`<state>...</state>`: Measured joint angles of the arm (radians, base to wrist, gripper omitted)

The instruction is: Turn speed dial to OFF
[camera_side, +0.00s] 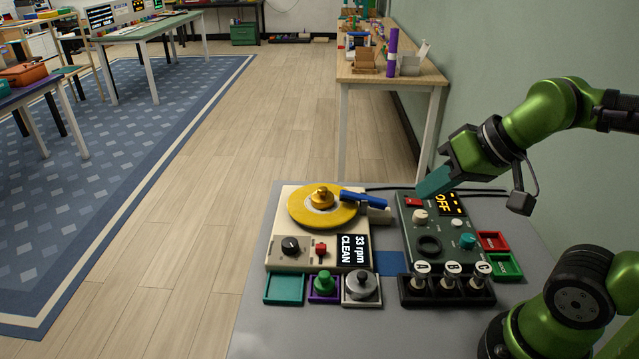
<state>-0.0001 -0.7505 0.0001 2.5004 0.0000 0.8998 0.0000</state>
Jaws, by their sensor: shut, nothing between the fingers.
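A cream turntable unit (276,262) sits on the grey table, with a yellow disc (302,211) and a brass-coloured weight (322,196) on it. A black dial (290,245) with a light pointer mark is at its front left; where the mark points is too small to tell. The display (354,252) beside it reads "33 rpm CLEAN". My gripper (432,185) is shut and empty, with teal fingers, above the back of a dark green control box (412,250). It is well to the right of and behind the black dial.
A blue tonearm (363,199) lies between disc and gripper. A red switch (321,250) is beside the dial. The green box has an "OFF" display (447,204), a cream knob (420,216) and a teal knob (467,241). Plungers A, B, C (448,283) and small trays (284,288) stand in front.

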